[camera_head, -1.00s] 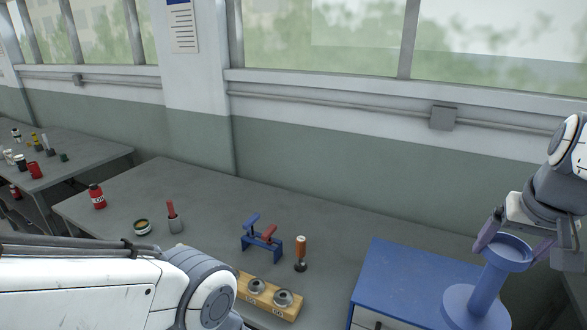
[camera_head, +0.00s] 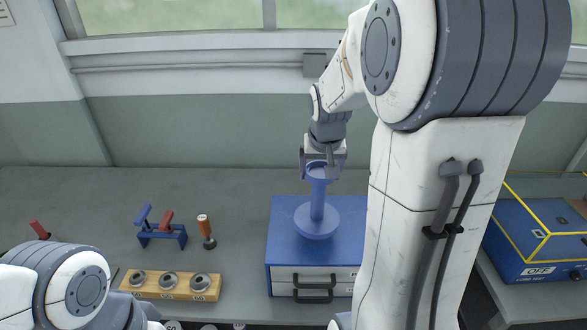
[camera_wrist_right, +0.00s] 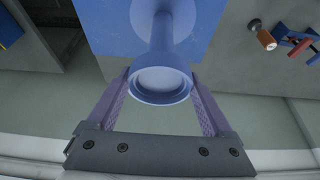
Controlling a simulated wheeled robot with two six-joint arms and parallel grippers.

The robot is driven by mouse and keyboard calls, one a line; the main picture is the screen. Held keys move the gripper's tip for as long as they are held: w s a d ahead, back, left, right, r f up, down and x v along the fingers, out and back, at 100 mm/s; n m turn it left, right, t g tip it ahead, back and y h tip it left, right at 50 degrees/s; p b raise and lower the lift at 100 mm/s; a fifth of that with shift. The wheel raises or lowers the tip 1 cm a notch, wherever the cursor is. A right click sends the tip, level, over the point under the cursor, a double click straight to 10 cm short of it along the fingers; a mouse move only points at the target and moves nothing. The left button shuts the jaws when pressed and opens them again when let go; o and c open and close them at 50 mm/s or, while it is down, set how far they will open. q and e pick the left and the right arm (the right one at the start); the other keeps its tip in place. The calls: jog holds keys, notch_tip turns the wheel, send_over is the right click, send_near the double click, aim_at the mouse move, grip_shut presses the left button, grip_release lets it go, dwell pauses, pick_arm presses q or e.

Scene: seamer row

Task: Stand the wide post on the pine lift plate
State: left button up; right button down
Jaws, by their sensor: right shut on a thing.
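A blue post (camera_head: 318,203) with a wide round base and a cupped top is upright over the blue cabinet top. My right gripper (camera_head: 322,166) is shut on it just below the cupped rim. In the right wrist view the post (camera_wrist_right: 162,80) is between the two purple fingers of the gripper (camera_wrist_right: 161,98), and its base shows against the blue cabinet top. I cannot tell whether the base touches the cabinet. Only part of my left arm shows at bottom left; its gripper is out of view. I cannot make out a pine lift plate.
The blue cabinet (camera_head: 283,238) has drawers with black handles. To its left are a wooden block (camera_head: 150,291) with three metal rings, an orange-handled tool (camera_head: 206,230) and a blue stand (camera_head: 163,234). A blue box with yellow edges (camera_head: 527,245) is at right.

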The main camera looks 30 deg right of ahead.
aim_at(319, 197)
jog(key=shift+f+p, duration=0.5)
jog(key=shift+f, duration=1.45)
jog(key=shift+f, duration=0.2)
grip_release()
jog(key=shift+s, duration=0.1)
jog(key=shift+r, duration=0.1)
